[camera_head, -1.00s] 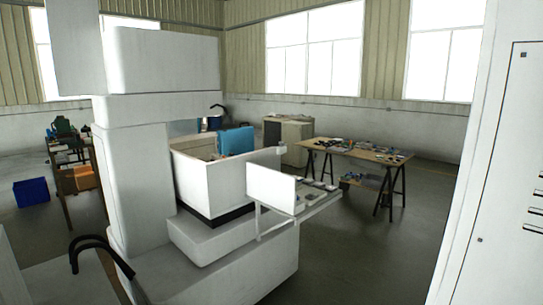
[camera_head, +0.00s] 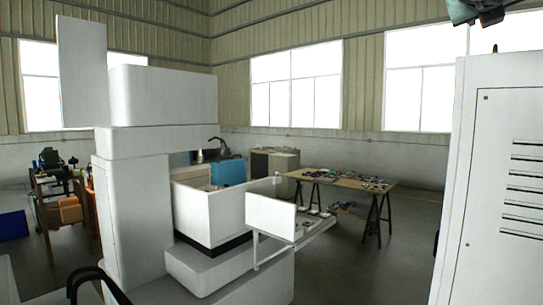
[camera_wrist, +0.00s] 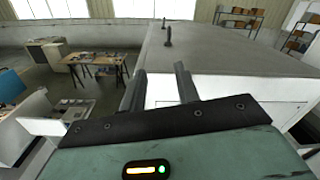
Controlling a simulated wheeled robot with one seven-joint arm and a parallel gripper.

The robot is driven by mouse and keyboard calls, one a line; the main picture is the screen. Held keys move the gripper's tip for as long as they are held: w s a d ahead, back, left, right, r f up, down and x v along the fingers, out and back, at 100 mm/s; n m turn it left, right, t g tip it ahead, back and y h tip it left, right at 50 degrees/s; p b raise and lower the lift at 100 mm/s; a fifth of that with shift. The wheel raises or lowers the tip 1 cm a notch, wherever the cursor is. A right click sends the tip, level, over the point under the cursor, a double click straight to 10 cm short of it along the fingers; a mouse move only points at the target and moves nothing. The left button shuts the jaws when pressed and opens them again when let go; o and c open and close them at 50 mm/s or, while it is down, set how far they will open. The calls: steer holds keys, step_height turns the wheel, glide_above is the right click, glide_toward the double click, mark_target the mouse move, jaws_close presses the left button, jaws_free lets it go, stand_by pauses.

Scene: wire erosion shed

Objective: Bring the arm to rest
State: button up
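My gripper (camera_wrist: 160,90) shows in the wrist view with its two dark fingers apart and nothing between them. It is raised in front of a large white cabinet (camera_wrist: 230,55), whose flat grey top lies beyond the fingertips. In the head view, a dark greenish part of my arm shows at the top right edge, and the fingers cannot be made out there.
A white erosion machine (camera_head: 135,200) with an open tank (camera_head: 205,215) and a side shelf (camera_head: 320,228) fills the left. The tall white cabinet also stands at the right of the head view (camera_head: 500,190). A cluttered wooden table (camera_head: 335,180) stands behind, with free floor around it.

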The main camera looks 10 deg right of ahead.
steer(key=w+a+f+n+t+y+b, duration=0.25)
steer(key=w+a+f+n+y, duration=0.3)
steer(key=a+f+n, duration=0.35)
steer(key=w+a+f+n+t+y+b, duration=0.2)
steer(key=w+a+f+n+t+y, duration=0.3)
steer(key=a+f+n, duration=0.4)
steer(key=s+a+f+n+g+y+b, duration=0.35)
steer(key=a+f+n+g+y, duration=0.35)
steer(key=a+f+n, duration=0.85)
steer(key=s+a+f+n+g+y+b, duration=0.1)
steer(key=s+a+f+n+g, duration=0.25)
steer(key=s+f, duration=0.5)
steer(key=s+a+f+n+g+y+b, duration=0.1)
steer(key=s+a+f+n+g, duration=0.3)
steer(key=f, duration=0.8)
steer(key=s+d+f+n+g+h+b, duration=0.1)
steer(key=s+d+f+n+g+h, duration=0.1)
steer(key=s+f+n, duration=0.3)
steer(key=s+d+f+n+g+h+b, duration=0.1)
steer(key=s+d+f+n, duration=0.3)
steer(key=s+f, duration=0.4)
steer(key=s+g+h, duration=0.1)
steer(key=s, duration=0.2)
steer(key=shift+s+d+f+n+h, duration=0.15)
steer(key=shift+s+d+n+h, duration=0.2)
steer(key=shift+n, duration=0.05)
